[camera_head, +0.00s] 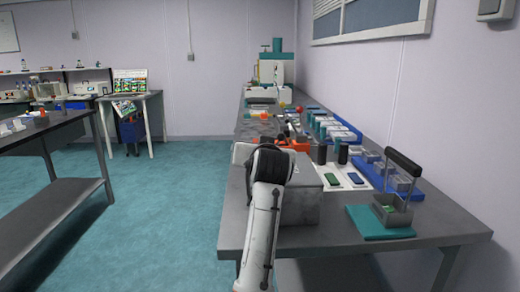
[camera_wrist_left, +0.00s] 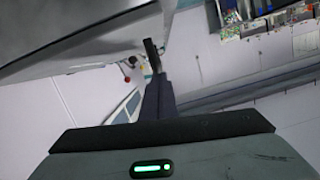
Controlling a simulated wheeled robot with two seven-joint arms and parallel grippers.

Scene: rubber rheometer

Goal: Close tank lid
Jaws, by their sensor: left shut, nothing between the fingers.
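A grey metal box, apparently the tank (camera_head: 305,205), stands on the near end of the right-hand bench. Its flat grey top, apparently the lid (camera_head: 303,172), looks level. I cannot tell whether it is fully shut. My white left arm with a black joint covers the box's left part in the head view, and its fingers are hidden there. In the left wrist view my left gripper (camera_wrist_left: 152,58) is shut and empty. A large grey metallic surface (camera_wrist_left: 70,35) fills the upper left close to the fingers; contact cannot be told. My right gripper is not in view.
Right of the box are a white tray (camera_head: 356,181), blue racks and a handled metal basket (camera_head: 391,209) on a teal mat (camera_head: 362,222). A teal and white machine (camera_head: 276,70) stands at the bench's far end. The floor left of the bench is clear.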

